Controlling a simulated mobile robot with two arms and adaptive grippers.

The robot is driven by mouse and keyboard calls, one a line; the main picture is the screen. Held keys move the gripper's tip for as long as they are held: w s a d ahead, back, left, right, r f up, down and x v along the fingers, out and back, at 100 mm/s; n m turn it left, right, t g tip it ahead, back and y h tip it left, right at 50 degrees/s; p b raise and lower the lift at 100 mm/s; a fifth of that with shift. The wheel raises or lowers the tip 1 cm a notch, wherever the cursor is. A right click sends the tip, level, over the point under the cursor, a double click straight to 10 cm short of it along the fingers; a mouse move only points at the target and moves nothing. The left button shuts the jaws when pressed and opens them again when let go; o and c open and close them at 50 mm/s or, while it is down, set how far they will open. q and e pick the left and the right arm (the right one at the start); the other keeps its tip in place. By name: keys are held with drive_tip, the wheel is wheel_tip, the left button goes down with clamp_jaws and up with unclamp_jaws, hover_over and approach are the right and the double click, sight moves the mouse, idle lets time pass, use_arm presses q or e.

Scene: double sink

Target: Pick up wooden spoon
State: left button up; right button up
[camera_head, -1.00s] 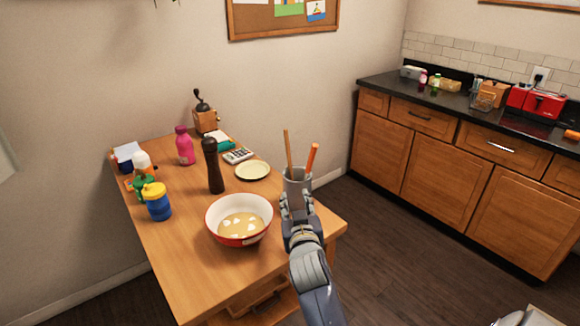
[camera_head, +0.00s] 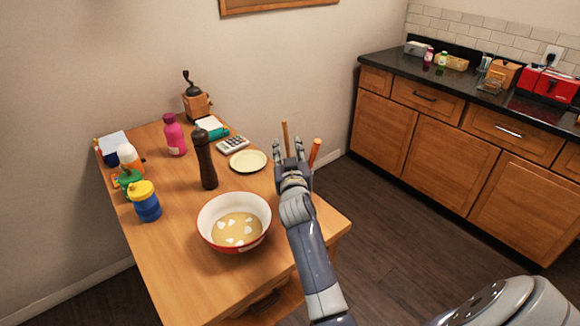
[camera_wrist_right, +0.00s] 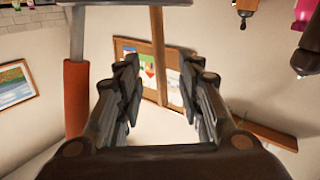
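The wooden spoon (camera_head: 285,138) shows as a thin upright wooden handle behind my right gripper in the head view. In the right wrist view its handle (camera_wrist_right: 157,40) runs down between the two fingers, with clear space on either side. My right gripper (camera_head: 291,153) is open; its spread fingers also show in the wrist view (camera_wrist_right: 165,90). A second utensil with an orange handle (camera_head: 314,152) stands just right of the gripper, and shows left of the fingers in the wrist view (camera_wrist_right: 76,98). The gripper hides the utensil holder. My left gripper is out of view.
On the wooden table (camera_head: 185,265) are a red and white bowl (camera_head: 235,245), a dark pepper mill (camera_head: 205,165), a small plate (camera_head: 248,161), a pink bottle (camera_head: 174,135) and a blue and yellow cup (camera_head: 145,203). A counter (camera_head: 440,90) stands apart at right.

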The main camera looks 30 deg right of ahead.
sight(287, 142)
drive_tip(key=x, duration=0.2)
drive_tip(key=p+x, duration=0.1)
drive_tip(key=shift+w+r, duration=0.25)
drive_tip(key=shift+r, duration=0.05)
drive_tip(key=shift+w+d+f, duration=0.1)
drive_tip(key=shift+w+d, duration=0.15)
drive_tip(key=shift+w, duration=0.05)
drive_tip(key=shift+w+d, duration=0.1)
drive_tip(key=shift+w, duration=0.1)
drive_tip(key=shift+s, duration=0.1)
drive_tip(key=shift+c, duration=0.4)
drive_tip(key=c, duration=0.5)
clamp_jaws()
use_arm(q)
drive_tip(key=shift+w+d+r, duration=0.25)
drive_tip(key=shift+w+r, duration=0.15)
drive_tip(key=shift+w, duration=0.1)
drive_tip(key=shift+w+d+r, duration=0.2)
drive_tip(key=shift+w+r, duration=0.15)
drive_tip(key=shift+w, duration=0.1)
